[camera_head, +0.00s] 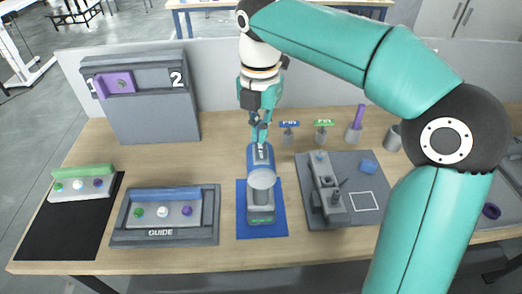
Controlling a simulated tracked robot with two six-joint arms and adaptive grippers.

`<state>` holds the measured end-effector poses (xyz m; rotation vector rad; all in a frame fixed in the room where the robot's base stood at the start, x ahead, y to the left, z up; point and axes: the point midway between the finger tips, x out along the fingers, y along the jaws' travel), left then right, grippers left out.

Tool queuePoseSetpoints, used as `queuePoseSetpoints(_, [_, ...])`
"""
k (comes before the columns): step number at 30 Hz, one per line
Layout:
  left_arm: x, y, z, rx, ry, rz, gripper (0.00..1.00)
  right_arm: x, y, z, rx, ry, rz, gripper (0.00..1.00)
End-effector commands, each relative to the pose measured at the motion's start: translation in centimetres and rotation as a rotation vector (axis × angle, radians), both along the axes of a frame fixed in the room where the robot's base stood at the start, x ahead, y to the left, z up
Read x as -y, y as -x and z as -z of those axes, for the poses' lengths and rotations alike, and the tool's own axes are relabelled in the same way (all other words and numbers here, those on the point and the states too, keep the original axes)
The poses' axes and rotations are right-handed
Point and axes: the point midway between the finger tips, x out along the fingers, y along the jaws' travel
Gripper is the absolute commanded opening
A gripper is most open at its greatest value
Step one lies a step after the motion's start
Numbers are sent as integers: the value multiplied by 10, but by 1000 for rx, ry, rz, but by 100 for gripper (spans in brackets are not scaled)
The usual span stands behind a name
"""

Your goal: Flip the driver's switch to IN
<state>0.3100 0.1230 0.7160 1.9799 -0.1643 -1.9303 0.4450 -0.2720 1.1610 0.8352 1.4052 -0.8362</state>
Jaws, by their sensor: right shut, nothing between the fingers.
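I cannot tell whether the fingertips touch the driver. My left gripper is out of view.
A grey GUIDE tray (118,235) and a black mat (62,240) lie left. A grey panel (150,120) marked 2 stands behind. A grey fixture board (370,220) lies right. Small holders with blue (289,125) and green (324,123) tags stand behind the driver.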

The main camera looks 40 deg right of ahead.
Motion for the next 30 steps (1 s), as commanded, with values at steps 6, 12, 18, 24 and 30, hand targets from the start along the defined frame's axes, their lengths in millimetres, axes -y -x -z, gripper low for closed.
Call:
queuePoseSetpoints(6, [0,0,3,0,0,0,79,0,0,4,0,0,0,0])
queuePoseSetpoints(12, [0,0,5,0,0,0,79,0,0,7,0,0,0,0])
queuePoseSetpoints(18, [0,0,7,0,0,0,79,0,0,10,0,0,0,0])
queuePoseSetpoints(24, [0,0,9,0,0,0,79,0,0,13,1,0,1,0])
queuePoseSetpoints(30, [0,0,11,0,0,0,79,0,0,16,1,0,0,0])
